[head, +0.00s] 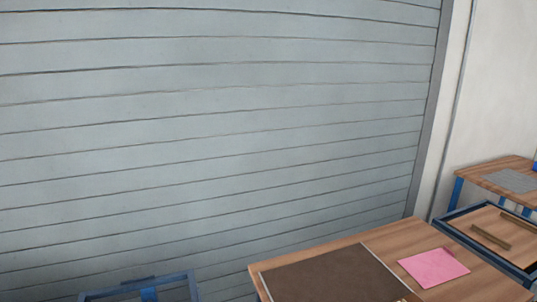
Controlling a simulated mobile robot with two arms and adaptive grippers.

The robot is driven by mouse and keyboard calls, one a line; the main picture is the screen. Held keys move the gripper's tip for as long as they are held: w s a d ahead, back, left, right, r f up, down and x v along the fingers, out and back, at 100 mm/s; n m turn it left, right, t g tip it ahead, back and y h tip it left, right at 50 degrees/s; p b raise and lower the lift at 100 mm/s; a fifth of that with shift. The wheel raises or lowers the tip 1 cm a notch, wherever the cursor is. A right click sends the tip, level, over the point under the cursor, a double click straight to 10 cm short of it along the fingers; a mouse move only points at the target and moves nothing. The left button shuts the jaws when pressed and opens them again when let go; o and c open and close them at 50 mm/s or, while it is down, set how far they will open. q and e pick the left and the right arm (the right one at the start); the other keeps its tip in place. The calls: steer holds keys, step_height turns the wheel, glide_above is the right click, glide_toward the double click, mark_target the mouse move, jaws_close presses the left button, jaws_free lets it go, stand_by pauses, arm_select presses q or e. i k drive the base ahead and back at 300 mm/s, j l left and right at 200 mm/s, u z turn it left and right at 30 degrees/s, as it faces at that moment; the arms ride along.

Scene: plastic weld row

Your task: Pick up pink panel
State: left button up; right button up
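The pink panel (433,268) is a thin flat sheet lying on a wooden table (401,232) at the lower right of the head view. It lies to the right of a large dark brown sheet (328,280) on the same table, with a narrow strip of bare wood between them. Nothing covers the panel. Neither of my grippers is in view.
A blue-framed wooden surface (478,214) with brown strips (490,236) adjoins the table at right. Behind it stands another table (492,172) with a grey sheet (511,180). A blue frame (150,294) is at the lower left. A grey slatted shutter (210,130) closes off the back.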

mark_target(434, 267)
steer(key=k+z, duration=0.1)
steer(key=z, duration=0.35)
steer(key=k+z, duration=0.15)
steer(key=z, duration=0.3)
steer(key=k+z, duration=0.15)
steer(key=z, duration=0.3)
steer(key=u, duration=0.4)
steer(key=i+l+u, duration=0.4)
steer(key=l+u, duration=0.15)
steer(key=l, duration=0.15)
steer(key=i+l+u, duration=0.25)
steer(key=l, duration=0.15)
steer(key=k, duration=0.1)
